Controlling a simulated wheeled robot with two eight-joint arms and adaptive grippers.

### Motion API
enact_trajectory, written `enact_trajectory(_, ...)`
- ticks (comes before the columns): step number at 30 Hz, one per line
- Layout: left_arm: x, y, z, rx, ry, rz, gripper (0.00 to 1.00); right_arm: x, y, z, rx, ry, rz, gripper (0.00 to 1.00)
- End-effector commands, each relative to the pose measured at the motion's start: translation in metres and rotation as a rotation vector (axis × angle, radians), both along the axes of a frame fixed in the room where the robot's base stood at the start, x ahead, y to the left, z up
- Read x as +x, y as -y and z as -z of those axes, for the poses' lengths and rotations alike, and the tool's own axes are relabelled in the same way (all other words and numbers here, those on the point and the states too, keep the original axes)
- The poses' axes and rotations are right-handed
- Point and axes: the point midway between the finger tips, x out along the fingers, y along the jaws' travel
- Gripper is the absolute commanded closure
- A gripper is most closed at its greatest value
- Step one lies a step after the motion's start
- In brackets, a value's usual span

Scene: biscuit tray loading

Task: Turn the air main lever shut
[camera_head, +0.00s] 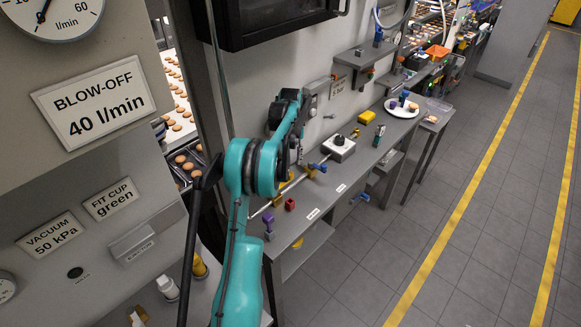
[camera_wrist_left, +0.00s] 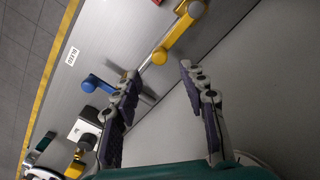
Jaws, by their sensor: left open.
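A yellow lever (camera_wrist_left: 182,32) sits on a thin metal pipe along the bench in the left wrist view. A blue lever (camera_wrist_left: 97,83) sits nearer the bench edge; in the head view the blue lever (camera_head: 318,167) is just right of my gripper. I cannot tell for sure which lever is the air main. My left gripper (camera_wrist_left: 160,70) is open and empty, its fingertips apart, with the yellow lever beyond them and the blue lever to their left. In the head view the left gripper (camera_head: 297,152) is over the pipe and partly hides the yellow parts. My right gripper is not in view.
A grey box with a black knob (camera_head: 339,149) stands on the bench beyond the levers. A red block (camera_head: 290,204) and a purple-topped part (camera_head: 268,222) stand nearer. A white plate (camera_head: 402,108) is farther back. The floor to the right is clear.

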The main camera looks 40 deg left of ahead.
Motion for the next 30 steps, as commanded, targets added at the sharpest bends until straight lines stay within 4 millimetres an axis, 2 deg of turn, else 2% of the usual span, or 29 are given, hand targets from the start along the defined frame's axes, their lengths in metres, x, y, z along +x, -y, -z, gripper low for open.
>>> enact_trajectory(3, 0.000, 0.000, 0.022, 0.000, 0.000, 0.001, 0.57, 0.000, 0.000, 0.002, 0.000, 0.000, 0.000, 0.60)
enact_trajectory(10, 0.000, 0.001, 0.055, 0.001, 0.001, 0.002, 0.57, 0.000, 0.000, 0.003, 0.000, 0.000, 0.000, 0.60)
enact_trajectory(15, 0.000, 0.001, 0.065, 0.001, 0.001, 0.002, 0.57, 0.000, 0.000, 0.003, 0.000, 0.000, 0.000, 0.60)
enact_trajectory(22, 0.000, 0.001, 0.065, 0.001, 0.001, 0.002, 0.57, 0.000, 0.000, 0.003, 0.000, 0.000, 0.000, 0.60)
enact_trajectory(23, 0.000, 0.001, 0.065, 0.001, 0.001, 0.002, 0.63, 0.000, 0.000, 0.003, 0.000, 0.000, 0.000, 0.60)
enact_trajectory(27, 0.000, 0.001, 0.065, 0.001, 0.001, 0.002, 1.00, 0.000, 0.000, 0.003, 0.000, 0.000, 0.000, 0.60)
enact_trajectory(30, 0.000, 0.001, 0.065, 0.001, 0.001, 0.002, 1.00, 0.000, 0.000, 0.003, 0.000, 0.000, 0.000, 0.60)
